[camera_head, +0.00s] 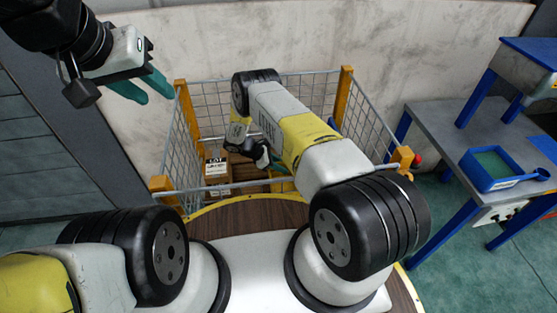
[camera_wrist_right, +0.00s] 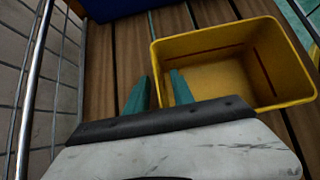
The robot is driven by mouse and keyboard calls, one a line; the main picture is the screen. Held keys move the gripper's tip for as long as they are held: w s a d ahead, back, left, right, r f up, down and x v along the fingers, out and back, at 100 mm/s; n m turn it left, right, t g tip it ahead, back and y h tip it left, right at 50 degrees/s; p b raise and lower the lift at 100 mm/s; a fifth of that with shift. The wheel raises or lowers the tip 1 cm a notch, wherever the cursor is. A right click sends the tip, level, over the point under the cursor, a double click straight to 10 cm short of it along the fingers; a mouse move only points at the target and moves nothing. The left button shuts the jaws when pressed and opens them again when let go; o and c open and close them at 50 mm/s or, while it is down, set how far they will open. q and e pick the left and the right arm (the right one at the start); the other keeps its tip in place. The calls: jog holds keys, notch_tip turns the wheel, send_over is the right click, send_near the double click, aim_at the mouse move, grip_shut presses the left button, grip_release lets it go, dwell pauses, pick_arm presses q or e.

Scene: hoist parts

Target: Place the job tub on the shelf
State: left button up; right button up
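A yellow open tub (camera_wrist_right: 285,98) sits on the plank floor of the mesh cage in the right wrist view and looks empty. My right gripper (camera_wrist_right: 159,82) is open, with one teal finger on each side of the tub's left wall as seen from the wrist. I cannot tell how deep the fingers reach. In the head view this gripper is mostly hidden behind my right arm. My left gripper (camera_head: 146,92) is open and empty, high at the upper left. A raised blue-edged shelf (camera_head: 535,50) stands at the right. The frames do not settle which tub is the job tub.
Wire mesh walls with orange posts (camera_head: 343,95) surround the cage. A labelled cardboard box (camera_head: 217,170) is inside it. A blue object (camera_wrist_right: 125,7) lies beyond the yellow tub. A blue tray (camera_head: 486,178) sits on the grey bench (camera_head: 437,126) at right.

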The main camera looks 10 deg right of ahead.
grip_shut()
jog(key=shift+r, duration=0.1)
dwell(1.2)
